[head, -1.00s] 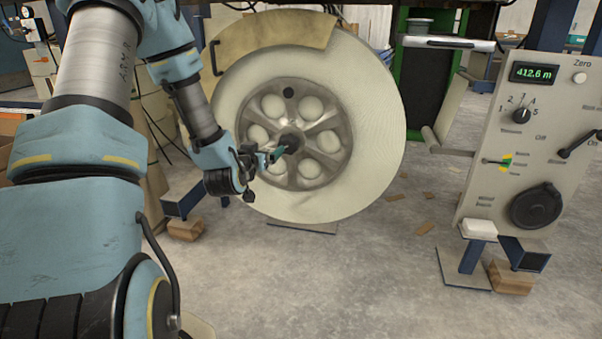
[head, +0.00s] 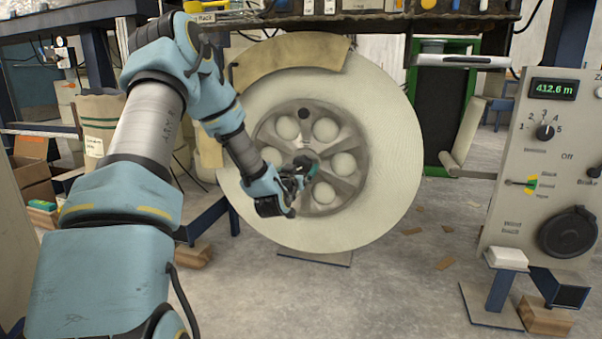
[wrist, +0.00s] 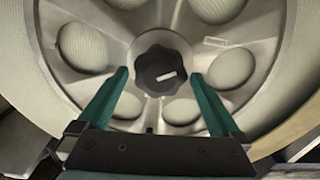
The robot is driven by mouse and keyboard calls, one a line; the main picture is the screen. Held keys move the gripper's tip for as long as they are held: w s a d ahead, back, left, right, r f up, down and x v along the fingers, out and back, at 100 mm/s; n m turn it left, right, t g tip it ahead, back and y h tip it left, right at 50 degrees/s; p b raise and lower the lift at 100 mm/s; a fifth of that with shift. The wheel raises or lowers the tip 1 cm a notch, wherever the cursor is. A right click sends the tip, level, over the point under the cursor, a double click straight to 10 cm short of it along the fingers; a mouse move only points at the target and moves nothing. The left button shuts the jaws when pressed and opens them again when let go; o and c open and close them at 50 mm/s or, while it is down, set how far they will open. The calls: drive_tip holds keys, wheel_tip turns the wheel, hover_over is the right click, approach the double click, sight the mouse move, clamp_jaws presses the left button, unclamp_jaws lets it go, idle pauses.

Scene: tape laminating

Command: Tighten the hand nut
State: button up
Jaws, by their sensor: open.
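The hand nut (wrist: 162,70) is a black lobed knob with a pale mark, at the centre of the metal hub (wrist: 193,50) in the wrist view. My gripper (wrist: 160,80) is open, with one green finger on each side of the nut. The fingertips appear beside the nut's lower part with gaps on both sides; I cannot tell their depth. In the head view my gripper (head: 306,172) is in front of the hub centre (head: 328,190) and covers most of the nut. The hub sits in a large cream reel (head: 392,150).
A control panel (head: 530,190) with a lit display, dials and a black handwheel stands at the right. A beige curved guard (head: 285,62) covers the reel's upper left. Cardboard boxes (head: 35,165) stand at the left. Open floor (head: 400,280) lies in front of the reel.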

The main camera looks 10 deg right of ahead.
drive_tip(key=shift+w+d, duration=0.3)
drive_tip(key=shift+w, duration=0.25)
drive_tip(key=c, duration=1.2)
